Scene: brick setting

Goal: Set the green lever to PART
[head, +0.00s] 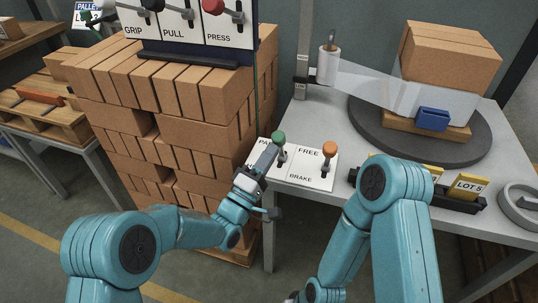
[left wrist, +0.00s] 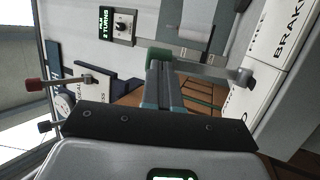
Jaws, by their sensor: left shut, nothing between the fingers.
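The green lever (head: 279,137) stands on a white card at the left front corner of the grey table, its knob up near the far end. A label starting "PA" shows beside it; the rest is covered by my gripper. My left gripper (head: 270,152) is shut and empty, its tips close at the near left side of the green knob. In the left wrist view the green knob (left wrist: 159,56) is just beyond the fingertips (left wrist: 161,72); whether they touch I cannot tell. My right gripper is out of view below; only its arm shows.
An orange-knobbed lever (head: 330,148) with FREE and BRAKE labels stands close to the right. A brick stack (head: 165,110) rises just left of my left gripper.

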